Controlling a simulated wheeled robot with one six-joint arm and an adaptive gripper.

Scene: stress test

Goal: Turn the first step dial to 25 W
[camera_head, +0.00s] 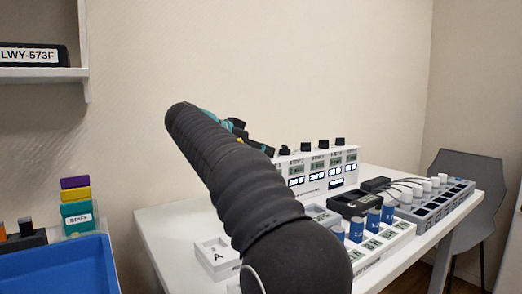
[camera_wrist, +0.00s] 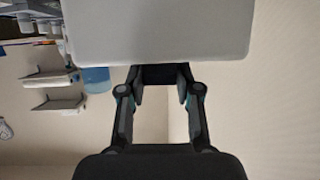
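A white control box (camera_head: 318,182) stands on the table, with a row of black dials on top and small displays on its front. The leftmost dial (camera_head: 285,150), apparently the first step dial, is beside my gripper (camera_head: 264,148), which reaches in from the left. The display readings are too small to read. In the wrist view, my gripper (camera_wrist: 161,98) is open, its two fingers apart. A plain grey face (camera_wrist: 155,30), seemingly the box, fills the top. A dark piece (camera_wrist: 160,75) below it, probably the dial, lies between the fingertips; contact cannot be told.
My arm hides part of the table. A white tray marked A (camera_head: 211,257), a rack with blue-labelled vials (camera_head: 372,222) and a grey rack with white caps (camera_head: 436,205) share the table (camera_head: 158,230). A blue bin (camera_head: 60,268) is at lower left; a grey chair (camera_head: 470,175) stands right.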

